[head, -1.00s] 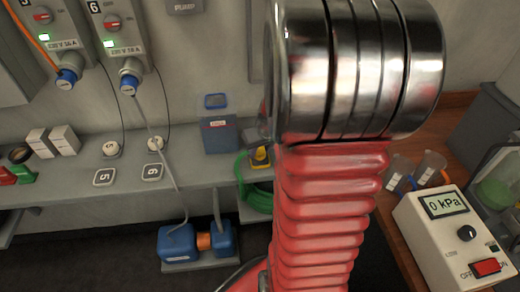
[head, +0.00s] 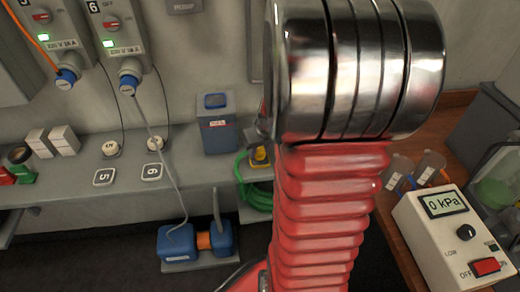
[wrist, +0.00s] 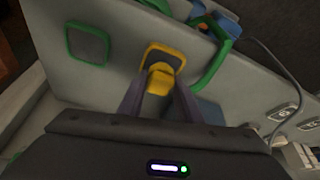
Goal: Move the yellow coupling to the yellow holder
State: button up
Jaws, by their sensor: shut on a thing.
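In the wrist view my gripper (wrist: 159,84) is shut on the yellow coupling (wrist: 160,76), which shows between the fingertips. The yellow holder (wrist: 166,50), a yellow square outline with a dark middle on the grey bench, lies directly beyond the coupling. The coupling overlaps its near part in the picture. I cannot tell whether the two touch. In the head view only a small yellow patch (head: 259,156) shows beside my red arm. My arm hides the gripper there.
A green hose (wrist: 217,62) curves close to the right of the holder. A green square (wrist: 88,43) lies left of it. A blue container (head: 217,124) stands on the bench (head: 70,192), with a blue pump (head: 180,243) below. A pressure box (head: 450,235) stands at the right.

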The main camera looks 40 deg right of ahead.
jog(key=shift+f, duration=0.5)
dwell(0.7)
jog(key=o, duration=1.2)
jog(key=shift+c, duration=0.2)
jog(key=shift+r, duration=0.1)
jog(key=v, duration=1.3)
jog(key=shift+s+r, duration=0.2)
jog(key=shift+r, duration=0.05)
jog(key=shift+a, duration=0.15)
jog(key=s+a+r+n, duration=0.2)
jog(key=a+r, duration=0.1)
jog(key=a, duration=0.9)
jog(key=s+a+r+n+t+y, duration=0.1)
jog(key=s+a+r, duration=0.2)
jog(key=a, duration=1)
jog(key=shift+a+n, duration=0.2)
jog(key=shift+n, duration=0.2)
jog(key=shift+s, duration=0.1)
